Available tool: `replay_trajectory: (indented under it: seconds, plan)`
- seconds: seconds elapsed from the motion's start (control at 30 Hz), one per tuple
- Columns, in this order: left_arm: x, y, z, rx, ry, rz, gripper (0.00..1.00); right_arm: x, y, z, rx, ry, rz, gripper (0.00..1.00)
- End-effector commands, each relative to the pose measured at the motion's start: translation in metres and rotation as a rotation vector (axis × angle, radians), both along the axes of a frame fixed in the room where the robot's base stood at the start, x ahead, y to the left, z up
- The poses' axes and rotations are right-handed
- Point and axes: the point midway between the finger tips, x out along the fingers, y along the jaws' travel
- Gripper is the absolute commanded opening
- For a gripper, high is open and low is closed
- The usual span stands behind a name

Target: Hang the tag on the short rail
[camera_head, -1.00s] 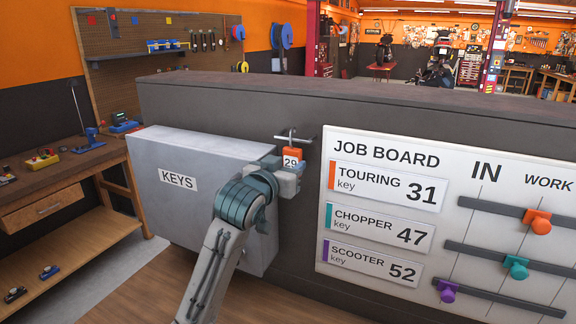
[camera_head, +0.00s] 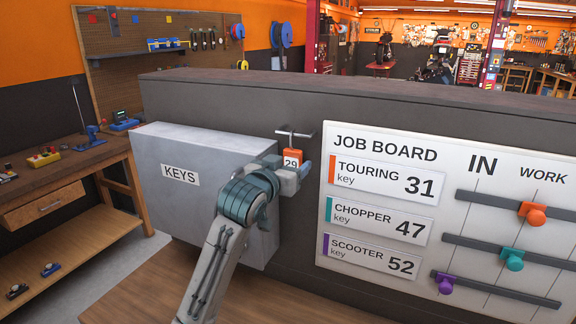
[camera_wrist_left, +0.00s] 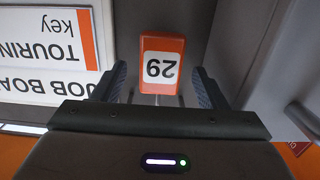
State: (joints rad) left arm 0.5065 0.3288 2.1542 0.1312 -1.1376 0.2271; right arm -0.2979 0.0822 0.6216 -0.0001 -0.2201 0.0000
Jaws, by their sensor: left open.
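The orange tag (camera_head: 292,157) with a white label reading 29 hangs upright at the short rail (camera_head: 294,133), a small metal bar on the dark wall between the key cabinet and the job board. In the left wrist view the tag (camera_wrist_left: 161,62) shows upside down between the fingers, with gaps on both sides. My left gripper (camera_head: 294,172) is open around the tag's lower part, just below the rail; its fingers also show in the left wrist view (camera_wrist_left: 160,88). How the tag meets the rail is too small to tell. My right gripper is not in view.
A grey KEYS cabinet (camera_head: 205,188) stands close on the left of the gripper. The job board (camera_head: 385,240) with key labels is on the right, with coloured knobs on sliding rails. A workbench (camera_head: 60,165) is at the far left.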

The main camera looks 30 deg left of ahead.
Motion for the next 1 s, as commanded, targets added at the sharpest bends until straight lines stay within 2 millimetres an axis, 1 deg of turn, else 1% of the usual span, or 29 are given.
replay_trajectory:
  seconds: [0.07, 0.17, 0.27, 0.4, 0.6, 0.7, 0.8, 1.0]
  plan:
    - [-0.002, 0.0, 0.0, 0.0, -0.001, 0.0, 0.66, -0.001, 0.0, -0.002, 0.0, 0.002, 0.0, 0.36]
    - [-0.011, 0.0, -0.002, 0.002, -0.002, 0.0, 0.66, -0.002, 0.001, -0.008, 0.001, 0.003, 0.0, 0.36]
    - [-0.028, -0.002, -0.002, 0.003, -0.004, -0.001, 0.66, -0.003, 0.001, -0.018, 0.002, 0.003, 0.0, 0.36]
    - [-0.057, -0.003, -0.001, 0.005, -0.005, 0.001, 0.66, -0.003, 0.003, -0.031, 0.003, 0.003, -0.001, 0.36]
    - [-0.092, -0.005, 0.003, 0.004, -0.005, 0.001, 0.66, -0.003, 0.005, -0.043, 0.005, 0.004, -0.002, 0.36]
    - [-0.103, -0.006, 0.005, 0.002, -0.003, 0.0, 0.66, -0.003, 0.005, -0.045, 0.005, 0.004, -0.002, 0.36]
    - [-0.108, -0.006, 0.005, 0.002, -0.001, 0.0, 0.66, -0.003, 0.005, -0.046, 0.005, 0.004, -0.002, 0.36]
    - [-0.109, -0.006, 0.006, 0.001, 0.0, 0.0, 0.66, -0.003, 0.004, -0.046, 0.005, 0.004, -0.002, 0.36]
